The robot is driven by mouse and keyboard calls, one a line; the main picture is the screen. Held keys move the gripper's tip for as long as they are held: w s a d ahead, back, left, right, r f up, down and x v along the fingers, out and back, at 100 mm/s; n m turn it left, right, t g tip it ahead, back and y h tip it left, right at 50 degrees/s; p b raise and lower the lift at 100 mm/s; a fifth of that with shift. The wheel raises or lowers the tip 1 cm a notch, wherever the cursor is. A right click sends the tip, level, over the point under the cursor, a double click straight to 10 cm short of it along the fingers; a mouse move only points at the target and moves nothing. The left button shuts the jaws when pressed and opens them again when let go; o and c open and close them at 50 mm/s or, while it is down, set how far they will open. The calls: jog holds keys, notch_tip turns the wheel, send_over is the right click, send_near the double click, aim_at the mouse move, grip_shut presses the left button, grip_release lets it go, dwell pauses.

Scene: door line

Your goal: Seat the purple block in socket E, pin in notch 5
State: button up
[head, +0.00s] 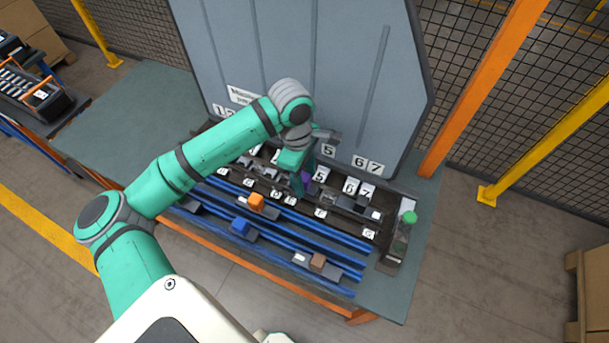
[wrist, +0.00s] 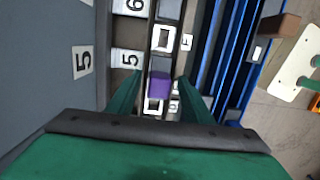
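The purple block (wrist: 160,84) shows in the wrist view on or just above the dark socket row, near the number 5 label (wrist: 129,59). It also shows in the head view (head: 307,177), partly hidden by my gripper (head: 301,183). In the wrist view my gripper (wrist: 160,76) points down with one green finger on each side of the block. Gaps show between the fingers and the block, so it is open. The F label (wrist: 187,42) is a little beyond the block. The block's pin and the socket beneath it are hidden; I cannot tell whether it is seated.
Blue rails (head: 325,229) run along the bench front and carry an orange block (head: 256,201), a blue block (head: 241,226) and a brown block (head: 318,261). A tall grey panel (head: 300,55) stands behind. A green-topped item (head: 409,217) stands at the right end.

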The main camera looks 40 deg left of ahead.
notch_tip(320, 180, up, 11)
jog(key=a, duration=0.1)
jog(key=shift+s+a+f, duration=0.15)
dwell(0.4)
dwell(0.5)
